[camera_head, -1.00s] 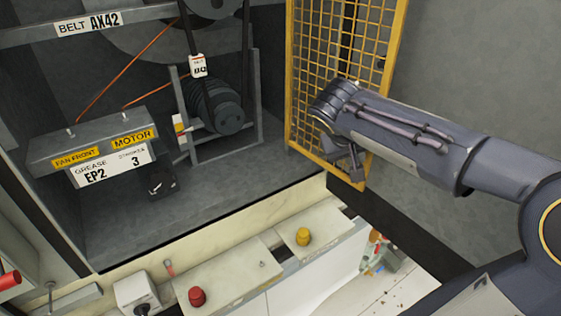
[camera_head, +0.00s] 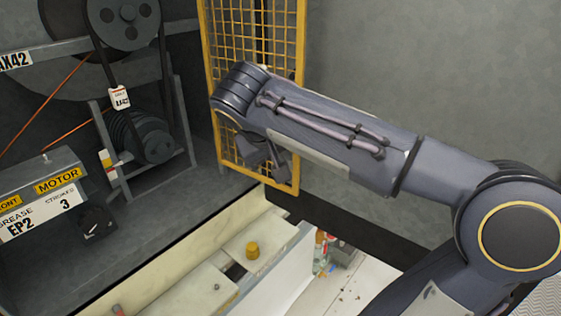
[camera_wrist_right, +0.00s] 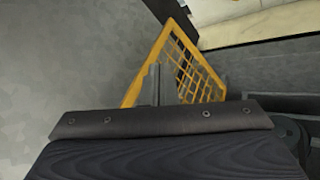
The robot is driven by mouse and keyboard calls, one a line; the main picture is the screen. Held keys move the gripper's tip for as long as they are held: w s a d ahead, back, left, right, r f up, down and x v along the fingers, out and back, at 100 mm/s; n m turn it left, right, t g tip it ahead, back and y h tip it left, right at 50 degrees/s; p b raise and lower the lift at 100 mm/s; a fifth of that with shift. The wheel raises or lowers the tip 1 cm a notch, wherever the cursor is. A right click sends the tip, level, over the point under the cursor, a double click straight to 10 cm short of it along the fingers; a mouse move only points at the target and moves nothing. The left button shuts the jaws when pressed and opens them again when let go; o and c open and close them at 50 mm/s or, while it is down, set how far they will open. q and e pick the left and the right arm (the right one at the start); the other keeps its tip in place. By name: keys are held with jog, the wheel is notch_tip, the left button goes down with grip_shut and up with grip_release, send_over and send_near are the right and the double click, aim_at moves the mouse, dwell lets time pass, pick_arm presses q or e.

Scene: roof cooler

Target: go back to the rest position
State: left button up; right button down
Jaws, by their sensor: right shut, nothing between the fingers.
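My right arm comes in from the right in the head view, and my right gripper (camera_head: 268,155) hangs at its end in front of the yellow mesh guard (camera_head: 250,40). The gripper is shut and empty. I cannot tell from the head view how far it is from the guard. In the right wrist view my dark gripper body fills the lower part, and the narrow fingers (camera_wrist_right: 155,85) point toward the yellow mesh guard (camera_wrist_right: 183,62). My left gripper is not in view.
The open cooler housing at left holds a belt with a tag (camera_head: 120,98), a pulley (camera_head: 150,140) and a grease panel (camera_head: 45,195). A pale ledge carries a yellow knob (camera_head: 253,250). Bottles (camera_head: 322,250) stand below right. A bare grey wall (camera_head: 430,70) is behind my arm.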

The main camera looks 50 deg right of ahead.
jog(key=s+a+f+n+t+y, duration=0.1)
jog(key=s+a+f+y, duration=0.4)
jog(key=a+f, duration=0.4)
jog(key=s+a+f+n+t+y, duration=0.2)
jog(key=s+a+f+y, duration=0.3)
jog(key=a+f, duration=0.3)
jog(key=shift+s+a+f+y, duration=0.4)
jog(key=shift+s+a, duration=0.15)
jog(key=shift+a, duration=0.1)
dwell(1.1)
